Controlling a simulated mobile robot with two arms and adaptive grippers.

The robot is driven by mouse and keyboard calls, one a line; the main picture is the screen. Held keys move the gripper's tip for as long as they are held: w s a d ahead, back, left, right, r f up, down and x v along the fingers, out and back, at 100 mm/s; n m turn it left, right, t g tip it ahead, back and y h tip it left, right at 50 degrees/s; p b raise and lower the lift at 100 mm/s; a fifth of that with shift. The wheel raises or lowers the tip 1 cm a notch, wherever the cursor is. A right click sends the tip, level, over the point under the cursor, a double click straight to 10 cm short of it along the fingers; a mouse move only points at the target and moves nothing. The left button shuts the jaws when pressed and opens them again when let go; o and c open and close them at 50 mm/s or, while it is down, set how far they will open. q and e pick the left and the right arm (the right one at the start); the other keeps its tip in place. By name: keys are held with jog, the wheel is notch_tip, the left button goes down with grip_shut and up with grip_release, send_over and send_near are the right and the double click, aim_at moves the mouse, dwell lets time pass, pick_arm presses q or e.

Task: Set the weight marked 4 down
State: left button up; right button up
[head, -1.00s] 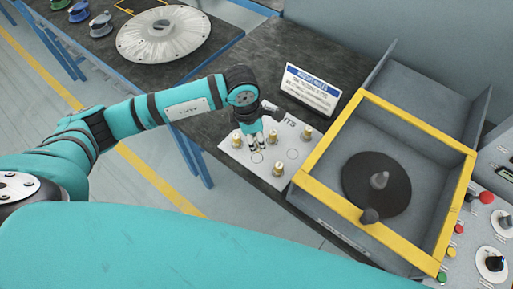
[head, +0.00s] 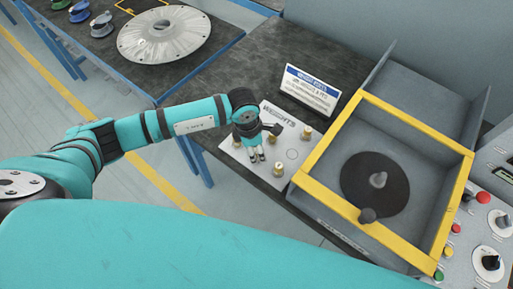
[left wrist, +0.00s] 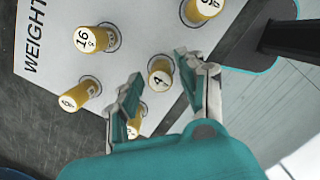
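The weight marked 4 (left wrist: 160,72) is a brass cylinder with a white top. In the left wrist view it stands upright on the light weights plate (left wrist: 130,20), between the two fingers of my left gripper (left wrist: 158,88). The fingers are spread, with a visible gap on either side of the weight. In the head view my left gripper (head: 257,156) is low over the front part of the plate (head: 292,150). The gripper hides part of the plate there. My right gripper is not in view.
A weight marked 16 (left wrist: 88,39) and several other brass weights stand close around the gripper. A small sign (head: 309,90) stands behind the plate. A yellow-framed grey box (head: 410,130) with a black disc (head: 365,190) is on the right.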

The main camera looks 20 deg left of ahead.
pick_arm(q)
jog(key=shift+o, duration=0.3)
jog(key=shift+r, duration=0.4)
notch_tip(320, 180, up, 12)
jog(key=a+b, duration=0.1)
jog(key=b, duration=0.1)
jog(key=shift+s+a+f, duration=0.25)
jog(key=shift+s+a, duration=0.1)
jog(key=shift+s, duration=0.05)
